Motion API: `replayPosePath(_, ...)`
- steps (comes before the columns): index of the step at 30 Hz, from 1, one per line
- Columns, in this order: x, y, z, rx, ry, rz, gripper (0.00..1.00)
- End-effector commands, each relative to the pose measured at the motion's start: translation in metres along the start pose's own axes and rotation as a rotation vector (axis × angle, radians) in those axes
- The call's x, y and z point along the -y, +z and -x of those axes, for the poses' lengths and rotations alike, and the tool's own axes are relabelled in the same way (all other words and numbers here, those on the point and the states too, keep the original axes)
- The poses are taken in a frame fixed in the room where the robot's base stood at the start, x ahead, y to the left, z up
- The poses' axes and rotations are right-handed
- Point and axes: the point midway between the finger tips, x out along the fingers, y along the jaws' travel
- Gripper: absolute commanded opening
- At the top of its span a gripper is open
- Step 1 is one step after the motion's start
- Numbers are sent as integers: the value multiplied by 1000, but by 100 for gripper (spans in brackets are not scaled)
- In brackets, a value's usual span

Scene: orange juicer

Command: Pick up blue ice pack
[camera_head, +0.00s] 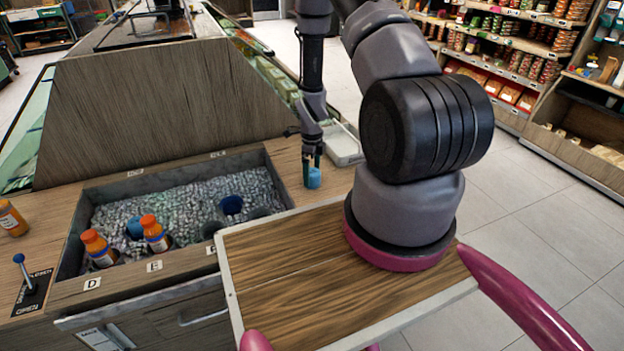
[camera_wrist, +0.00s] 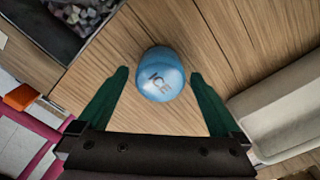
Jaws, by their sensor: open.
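The blue ice pack (camera_head: 314,178) stands on the wooden counter to the right of the ice bin. In the wrist view it is a round blue thing (camera_wrist: 161,73) with "ICE" written on it. My gripper (camera_head: 313,160) is directly above it, pointing down. In the wrist view my gripper's two green fingers (camera_wrist: 158,76) are spread apart, one on each side of the ice pack. Wood shows between each finger and the pack, so neither appears to touch it.
A lever (camera_head: 30,272) stands at the counter's left.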

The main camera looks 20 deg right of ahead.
Motion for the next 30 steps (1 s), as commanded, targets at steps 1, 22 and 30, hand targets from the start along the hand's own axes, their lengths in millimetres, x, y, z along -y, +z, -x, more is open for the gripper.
replayPosePath(1, 0, 0, -2, 0, 0, -1, 100)
replayPosePath(22, 1, 0, 0, 1, -1, 0, 9)
replayPosePath(30, 2, 1, 32, 3, -5, -1, 9)
